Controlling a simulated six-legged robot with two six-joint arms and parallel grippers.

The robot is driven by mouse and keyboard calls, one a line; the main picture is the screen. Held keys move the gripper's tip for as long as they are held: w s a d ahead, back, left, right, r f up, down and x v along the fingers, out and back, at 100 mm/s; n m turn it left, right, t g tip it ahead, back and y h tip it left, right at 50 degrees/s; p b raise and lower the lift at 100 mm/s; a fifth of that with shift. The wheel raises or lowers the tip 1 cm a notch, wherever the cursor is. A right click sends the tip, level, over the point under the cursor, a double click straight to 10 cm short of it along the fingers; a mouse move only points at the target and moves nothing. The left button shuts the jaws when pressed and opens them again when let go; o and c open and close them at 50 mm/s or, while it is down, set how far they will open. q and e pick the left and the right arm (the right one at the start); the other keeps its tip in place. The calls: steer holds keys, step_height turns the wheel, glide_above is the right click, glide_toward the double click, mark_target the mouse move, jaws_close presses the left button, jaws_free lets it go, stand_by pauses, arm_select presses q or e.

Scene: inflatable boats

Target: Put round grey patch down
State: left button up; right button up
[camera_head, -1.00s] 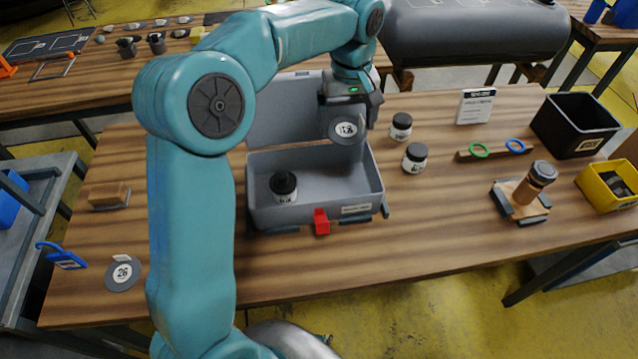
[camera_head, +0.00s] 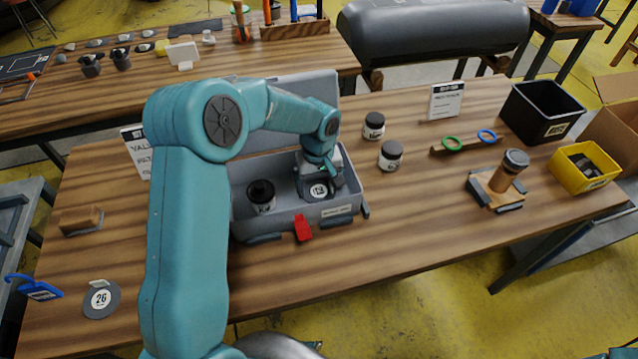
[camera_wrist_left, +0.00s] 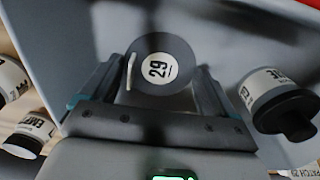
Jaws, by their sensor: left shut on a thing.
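A round grey patch (camera_head: 319,191) with a white label sits low inside the right part of the open grey case (camera_head: 335,213). In the left wrist view the patch (camera_wrist_left: 172,72) reads 29 and lies between my fingers. My left gripper (camera_head: 318,178) reaches down into the case and is shut on the patch. It also shows in the left wrist view (camera_wrist_left: 160,85). Whether the patch touches the case floor I cannot tell. My right gripper is not in view.
A black-lidded jar (camera_head: 262,197) stands in the case's left part. Two jars (camera_head: 391,155) stand right of the case. Another grey patch (camera_head: 101,299), labelled 26, lies at the table's front left. A wooden stamp-like tool (camera_head: 498,183) stands at right.

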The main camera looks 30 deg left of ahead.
mark_target(319, 192)
arm_select(q)
steer(key=shift+f, duration=0.15)
steer(key=shift+f+b, duration=0.25)
steer(key=shift+b, duration=0.05)
steer(key=o, duration=0.8)
steer(key=shift+w, duration=0.1)
steer(key=shift+c, duration=0.2)
steer(key=shift+r+p, duration=0.4)
steer(key=shift+r, duration=0.05)
step_height(319, 192, up, 12)
steer(key=shift+f, duration=0.15)
steer(key=shift+s+f, duration=0.1)
steer(key=shift+s, duration=0.1)
